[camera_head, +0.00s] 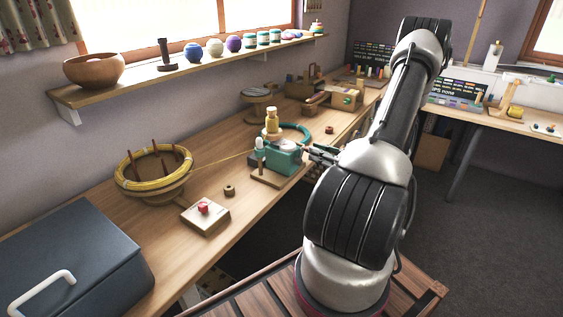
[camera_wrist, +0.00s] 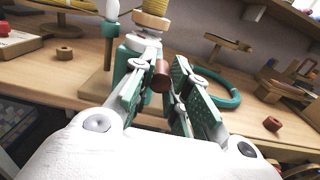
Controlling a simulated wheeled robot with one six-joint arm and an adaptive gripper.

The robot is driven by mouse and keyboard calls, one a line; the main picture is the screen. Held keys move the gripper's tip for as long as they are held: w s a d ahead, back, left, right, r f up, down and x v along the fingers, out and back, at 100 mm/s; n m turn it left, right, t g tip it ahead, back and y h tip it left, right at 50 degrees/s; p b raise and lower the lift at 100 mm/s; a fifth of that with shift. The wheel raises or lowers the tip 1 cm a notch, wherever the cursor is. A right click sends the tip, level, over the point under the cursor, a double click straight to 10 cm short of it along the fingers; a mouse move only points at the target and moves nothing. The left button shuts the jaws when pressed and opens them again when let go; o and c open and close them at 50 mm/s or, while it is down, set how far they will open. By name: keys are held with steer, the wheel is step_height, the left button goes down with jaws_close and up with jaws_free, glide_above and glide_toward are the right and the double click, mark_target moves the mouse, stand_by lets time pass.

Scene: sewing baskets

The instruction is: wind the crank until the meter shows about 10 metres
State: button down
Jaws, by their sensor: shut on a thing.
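The teal winder (camera_head: 283,160) stands on a wooden base on the bench, with a spool of yellow yarn (camera_head: 271,122) upright on top. A yellow strand runs to it from a yellow skein (camera_head: 130,182) on a round pegged wooden holder at left. In the wrist view the winder (camera_wrist: 127,62) and its yellow spool (camera_wrist: 152,21) are just beyond my fingers. My gripper (camera_head: 322,153) reaches the winder's right side. In the wrist view my gripper (camera_wrist: 162,80) is shut on the brown crank knob (camera_wrist: 161,75). I cannot make out a meter reading.
A box with a red button (camera_head: 205,213) and a small wooden ring (camera_head: 229,190) lie in front of the winder. A teal hoop (camera_wrist: 222,92) lies behind it, with a reddish ring (camera_wrist: 272,124) nearby. A blue chest (camera_head: 70,265) fills the near left.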

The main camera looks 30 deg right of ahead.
steer(key=shift+w+d+f, duration=0.15)
steer(key=shift+d+f, duration=0.15)
steer(key=shift+d, duration=0.05)
steer(key=c, duration=1.4)
jaws_free()
steer(key=v, duration=0.7)
steer(key=shift+a, duration=0.1)
